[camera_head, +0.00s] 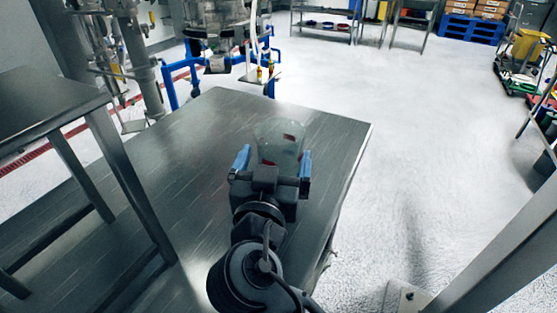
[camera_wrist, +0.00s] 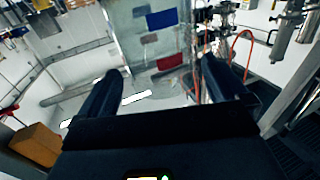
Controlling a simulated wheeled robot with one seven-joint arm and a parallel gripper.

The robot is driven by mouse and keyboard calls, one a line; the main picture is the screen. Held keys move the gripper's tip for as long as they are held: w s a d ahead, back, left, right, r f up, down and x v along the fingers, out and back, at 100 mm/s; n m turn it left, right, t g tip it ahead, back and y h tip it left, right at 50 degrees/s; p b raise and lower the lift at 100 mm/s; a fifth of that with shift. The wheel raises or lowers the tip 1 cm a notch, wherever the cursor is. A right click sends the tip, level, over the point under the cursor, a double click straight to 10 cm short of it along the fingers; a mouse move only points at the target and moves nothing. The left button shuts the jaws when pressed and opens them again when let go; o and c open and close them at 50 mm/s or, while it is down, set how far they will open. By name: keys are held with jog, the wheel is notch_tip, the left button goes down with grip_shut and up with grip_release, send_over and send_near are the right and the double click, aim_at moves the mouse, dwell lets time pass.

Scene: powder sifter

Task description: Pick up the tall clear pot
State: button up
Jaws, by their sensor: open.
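The tall clear pot (camera_head: 281,138) stands on the metal table, near its far right part. It is see-through, with small reddish patches showing in it. My gripper (camera_head: 274,157) is open, with its blue fingers spread wide on the near side of the pot. In the wrist view the pot (camera_wrist: 150,38) shows as a clear shape with blue and red patches, ahead of and between the two dark fingertips of my gripper (camera_wrist: 162,68). I cannot tell how far the fingers reach along its sides. My arm hides part of the table below.
The metal table (camera_head: 215,115) is otherwise bare, with free room left of the pot. A raised dark metal table (camera_head: 50,100) stands at the left. A blue-framed machine (camera_head: 215,45) stands beyond the far edge. Open floor lies to the right.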

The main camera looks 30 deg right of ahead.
jog(key=shift+x, duration=1.55)
jog(key=shift+c, duration=0.2)
jog(key=c, duration=1)
